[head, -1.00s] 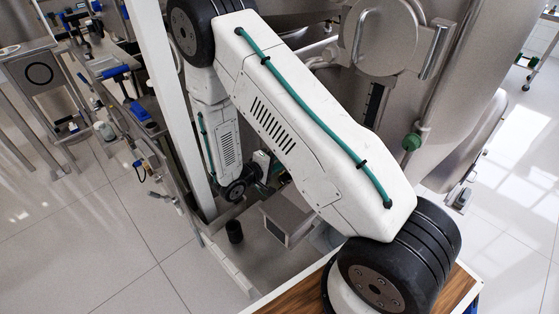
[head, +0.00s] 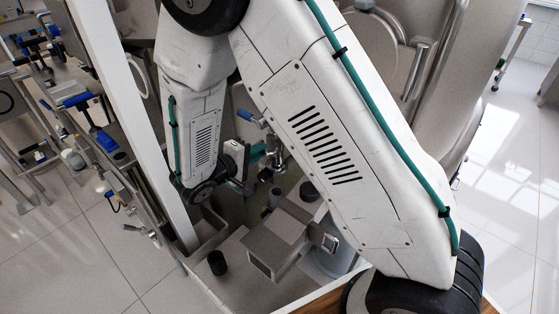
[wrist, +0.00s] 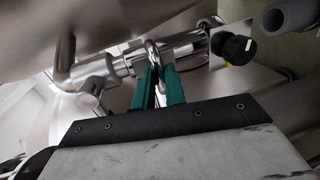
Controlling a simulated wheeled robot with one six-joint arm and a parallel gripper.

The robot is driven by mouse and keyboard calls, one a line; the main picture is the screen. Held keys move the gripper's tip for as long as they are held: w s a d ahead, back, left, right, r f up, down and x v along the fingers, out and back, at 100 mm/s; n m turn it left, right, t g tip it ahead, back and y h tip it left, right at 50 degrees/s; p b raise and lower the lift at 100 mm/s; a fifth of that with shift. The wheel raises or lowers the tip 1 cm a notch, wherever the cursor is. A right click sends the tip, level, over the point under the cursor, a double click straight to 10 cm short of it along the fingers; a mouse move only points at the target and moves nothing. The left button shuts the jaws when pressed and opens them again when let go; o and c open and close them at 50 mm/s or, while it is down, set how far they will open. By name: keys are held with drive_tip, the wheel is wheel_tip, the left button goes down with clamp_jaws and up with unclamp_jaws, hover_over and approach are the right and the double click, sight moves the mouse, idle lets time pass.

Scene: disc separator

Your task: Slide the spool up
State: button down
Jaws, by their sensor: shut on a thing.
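My gripper (wrist: 158,76) has two green fingers, close together, in the middle of the wrist view. They are shut on a small rounded silver metal piece, seemingly the spool (wrist: 152,50), which rises between the fingertips in front of a shiny metal pipe fitting (wrist: 183,45). The fingers hide its lower part. In the head view my gripper (head: 257,155) is small and partly hidden behind my arm, beside metal fittings (head: 272,160). The spool cannot be made out clearly there.
A black knob (wrist: 232,46) sits right of the fingers, near a grey pipe end (wrist: 289,18). A grey metal box (head: 275,240) and a black cylinder (head: 217,262) stand below my arm. A white post (head: 140,125) rises at the left.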

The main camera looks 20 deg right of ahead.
drive_tip(key=shift+w+a+r, duration=0.1)
drive_tip(key=shift+w+r, duration=0.05)
drive_tip(key=shift+r, duration=0.35)
drive_tip(key=c, duration=1.5)
unclamp_jaws()
drive_tip(key=shift+r, duration=0.1)
drive_tip(key=shift+o, duration=0.2)
drive_tip(key=shift+s+a, duration=0.2)
drive_tip(key=v, duration=0.7)
drive_tip(key=shift+s+a, duration=0.1)
drive_tip(key=shift+a, duration=0.05)
